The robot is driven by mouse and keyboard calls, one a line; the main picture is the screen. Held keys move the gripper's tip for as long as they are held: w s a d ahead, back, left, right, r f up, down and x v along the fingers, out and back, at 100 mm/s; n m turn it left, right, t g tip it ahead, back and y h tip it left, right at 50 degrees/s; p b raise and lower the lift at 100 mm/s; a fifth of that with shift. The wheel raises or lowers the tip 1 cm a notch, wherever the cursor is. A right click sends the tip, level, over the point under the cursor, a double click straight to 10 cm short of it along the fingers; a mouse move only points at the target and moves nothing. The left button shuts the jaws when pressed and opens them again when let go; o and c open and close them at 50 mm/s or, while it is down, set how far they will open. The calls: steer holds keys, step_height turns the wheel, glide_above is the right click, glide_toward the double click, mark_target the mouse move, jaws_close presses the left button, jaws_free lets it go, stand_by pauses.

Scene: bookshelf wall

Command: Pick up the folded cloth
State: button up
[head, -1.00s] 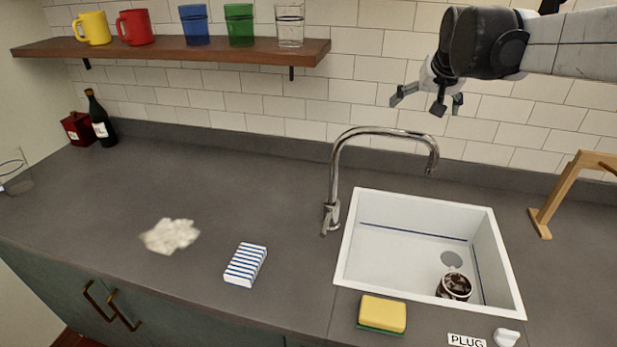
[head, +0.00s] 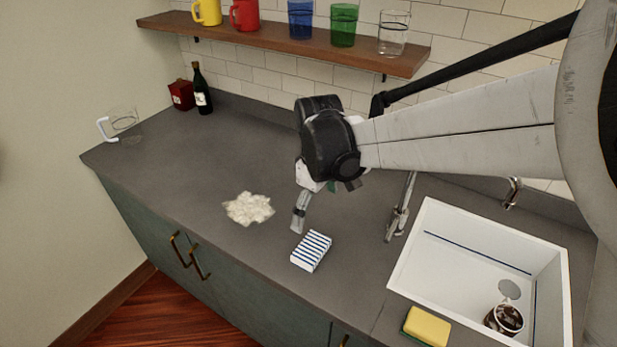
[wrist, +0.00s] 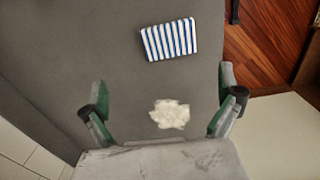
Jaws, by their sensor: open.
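The folded cloth (head: 311,251) is a small block with blue and white stripes, lying on the grey counter near its front edge. It also shows in the wrist view (wrist: 168,40), at the upper middle, beyond the fingertips. My gripper (head: 300,212) is above the counter, just behind and a little left of the cloth in the head view.
A whitish patch (head: 249,208) lies on the counter left of the cloth. A white sink (head: 408,262) with a dark mug (head: 503,318) in it and a yellow sponge (head: 428,325) are to the right. A shelf (head: 290,44) with mugs and glasses hangs above.

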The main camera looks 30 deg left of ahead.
steer(key=s, duration=0.3)
steer(key=b, duration=0.4)
glide_above(311, 247)
steer(key=shift+n, duration=0.3)
steer(key=f, duration=0.8)
steer(key=shift+s+a+f, duration=0.15)
steer(key=shift+s+a, duration=0.1)
steer(key=shift+a, duration=0.15)
steer(key=shift+w+d+f+b, duration=0.15)
steer(key=shift+f+b, duration=0.15)
steer(key=shift+f, duration=0.65)
steer(key=shift+w+d+f+b, duration=0.1)
steer(key=shift+f+b, duration=0.25)
steer(key=shift+f, duration=0.65)
steer(key=shift+w+d+f+b, duration=0.15)
steer(key=shift+f+b, duration=0.15)
steer(key=shift+f, duration=0.65)
steer(key=shift+s, duration=0.1)
steer(key=c, duration=1.1)
steer(key=shift+r, duration=0.15)
steer(key=shift+c, duration=0.2)
step_height(311, 247, up, 10)
steer(key=shift+s+f, duration=0.1)
